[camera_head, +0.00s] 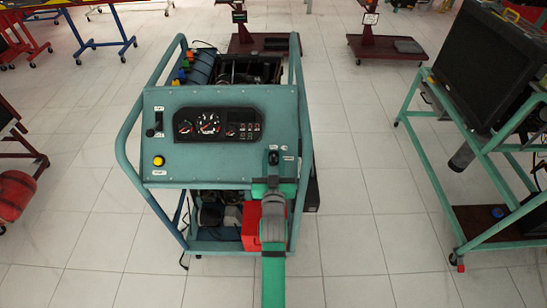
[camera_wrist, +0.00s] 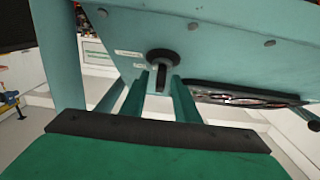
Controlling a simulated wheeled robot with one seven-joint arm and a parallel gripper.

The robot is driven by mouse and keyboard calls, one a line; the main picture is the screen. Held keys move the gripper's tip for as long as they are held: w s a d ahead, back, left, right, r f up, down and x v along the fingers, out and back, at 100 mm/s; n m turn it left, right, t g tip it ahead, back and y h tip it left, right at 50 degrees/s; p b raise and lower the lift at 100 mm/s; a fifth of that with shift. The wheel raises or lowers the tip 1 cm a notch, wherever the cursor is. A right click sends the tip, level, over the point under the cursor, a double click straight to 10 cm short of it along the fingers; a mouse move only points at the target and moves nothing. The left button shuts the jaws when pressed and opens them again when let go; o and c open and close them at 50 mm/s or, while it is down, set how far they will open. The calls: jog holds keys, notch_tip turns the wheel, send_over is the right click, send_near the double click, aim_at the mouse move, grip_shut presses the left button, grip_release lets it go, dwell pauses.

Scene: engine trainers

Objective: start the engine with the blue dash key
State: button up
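The engine trainer's teal dash panel (camera_head: 225,125) faces me in the head view. The dash key (camera_head: 273,157) sits near its lower right corner, just beyond my gripper (camera_head: 273,181). In the wrist view, the key (camera_wrist: 162,66) looks black rather than blue, with a round collar and a narrow stem standing out from the panel (camera_wrist: 220,30). My gripper (camera_wrist: 163,92) has its two green fingers apart, one on each side of the stem. Gaps seem to show between stem and fingers; I cannot tell whether either finger touches it.
A gauge cluster (camera_head: 217,125) and a yellow button (camera_head: 158,161) are on the panel. Teal tube rails (camera_head: 130,115) frame the trainer. A red box (camera_head: 251,226) is below the panel. Another teal stand (camera_head: 440,150) with a dark screen is at right. The floor between is clear.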

jog(key=shift+c, duration=0.3)
grip_shut()
